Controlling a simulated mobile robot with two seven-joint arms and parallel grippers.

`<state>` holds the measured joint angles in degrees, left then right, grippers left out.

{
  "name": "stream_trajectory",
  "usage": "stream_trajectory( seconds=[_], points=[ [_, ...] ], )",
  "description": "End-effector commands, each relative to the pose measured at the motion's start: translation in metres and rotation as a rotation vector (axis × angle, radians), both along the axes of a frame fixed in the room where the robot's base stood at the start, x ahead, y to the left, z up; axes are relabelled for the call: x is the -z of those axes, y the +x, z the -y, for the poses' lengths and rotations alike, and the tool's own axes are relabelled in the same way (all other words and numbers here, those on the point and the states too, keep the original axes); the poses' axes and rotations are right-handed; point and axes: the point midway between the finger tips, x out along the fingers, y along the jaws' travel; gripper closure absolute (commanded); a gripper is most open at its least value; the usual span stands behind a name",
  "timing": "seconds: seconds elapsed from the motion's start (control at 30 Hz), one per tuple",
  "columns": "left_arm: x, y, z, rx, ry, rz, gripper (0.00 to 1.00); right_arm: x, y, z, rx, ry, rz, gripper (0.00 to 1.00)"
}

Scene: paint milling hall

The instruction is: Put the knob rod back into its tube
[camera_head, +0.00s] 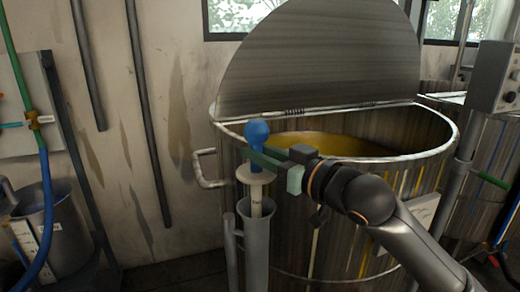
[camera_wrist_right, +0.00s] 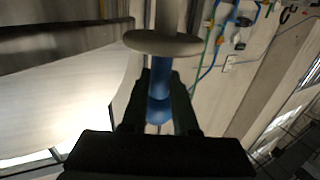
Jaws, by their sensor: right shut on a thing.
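The knob rod has a blue knob (camera_head: 257,131), a pale round collar (camera_head: 257,176) and a cream shaft (camera_head: 256,197) with small dark lettering. My right gripper (camera_head: 258,157) is shut on the blue part just under the knob's top, above the collar. In the wrist view the fingers (camera_wrist_right: 161,88) lie on either side of the blue knob (camera_wrist_right: 160,105), with the collar (camera_wrist_right: 163,43) beyond. The rod looks about upright. The grey tube (camera_head: 255,245) stands below it. The shaft's lower end is hidden by the tube's rim; how deep it sits I cannot tell. My left gripper is not in view.
A large steel vat (camera_head: 300,230) with yellow-brown paint (camera_head: 330,145) and a raised lid (camera_head: 320,60) stands right behind the tube. A bent handle (camera_head: 204,170) juts from its left side. A grey bucket (camera_head: 62,235) and hoses are at the left.

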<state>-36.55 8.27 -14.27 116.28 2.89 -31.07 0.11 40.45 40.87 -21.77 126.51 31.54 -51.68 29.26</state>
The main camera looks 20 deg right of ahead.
Motion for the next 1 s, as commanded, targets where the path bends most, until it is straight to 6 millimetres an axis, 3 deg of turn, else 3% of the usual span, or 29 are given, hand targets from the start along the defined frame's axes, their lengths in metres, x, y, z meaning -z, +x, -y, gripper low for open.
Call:
stream_trajectory(
  seconds=[0.7,1.0],
  points=[
    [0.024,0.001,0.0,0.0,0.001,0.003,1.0,0.038,0.0,0.0,0.0,0.0,0.002,1.0],
    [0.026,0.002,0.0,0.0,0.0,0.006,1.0,0.042,0.0,0.0,0.0,0.0,0.003,1.0]
  ],
)
